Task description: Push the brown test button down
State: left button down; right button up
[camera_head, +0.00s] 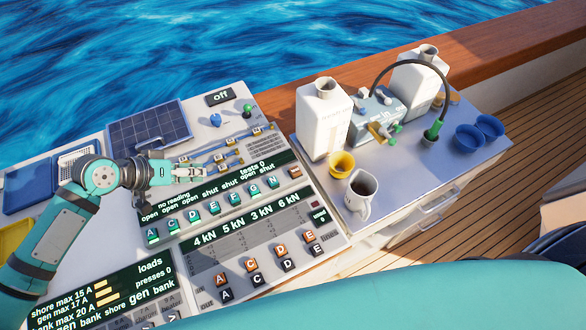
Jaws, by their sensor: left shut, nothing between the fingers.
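My left gripper (204,171) is shut and empty, pointing right over the upper part of the panel. It is to the left of the brown button, clearly apart from it. How high its tips are above the panel is hard to tell. My right gripper is not in view.
A lower panel (246,238) has orange and black lettered keys. White jugs (321,118), a yellow cup (342,164), a white pitcher (360,191) and blue bowls (468,138) stand on the counter at right. Small switches and cables (235,142) lie just above my left gripper.

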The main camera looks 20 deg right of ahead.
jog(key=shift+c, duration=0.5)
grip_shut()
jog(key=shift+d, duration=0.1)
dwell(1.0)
